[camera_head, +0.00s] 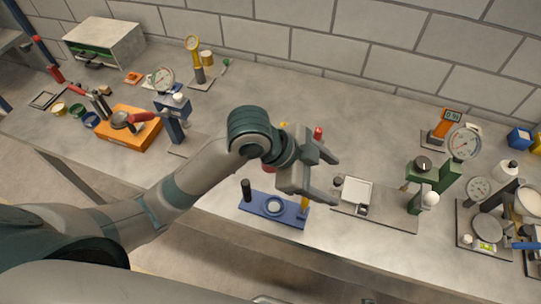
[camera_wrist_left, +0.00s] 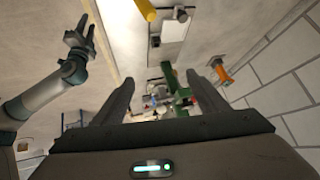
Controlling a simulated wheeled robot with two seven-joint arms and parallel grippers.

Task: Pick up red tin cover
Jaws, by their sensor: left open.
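My left gripper (camera_head: 334,178) is open and empty above the middle of the bench, with its fingers toward the right; its fingers also frame the left wrist view (camera_wrist_left: 160,78). In the head view a small red patch (camera_head: 268,169) shows just left of the gripper, mostly hidden behind it. A red-topped piece (camera_head: 318,133) shows just beyond the upper finger. I cannot tell whether either is the red tin cover. My right gripper (camera_wrist_left: 80,34) shows only in the left wrist view, at the left, with its fingers apart and empty.
A blue fixture (camera_head: 260,207) lies below the gripper, near the bench's front edge. A plate with a white square (camera_head: 355,192) and a green stand (camera_head: 437,176) are to the right. An orange case (camera_head: 130,139) and small coloured tins (camera_head: 77,110) are left.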

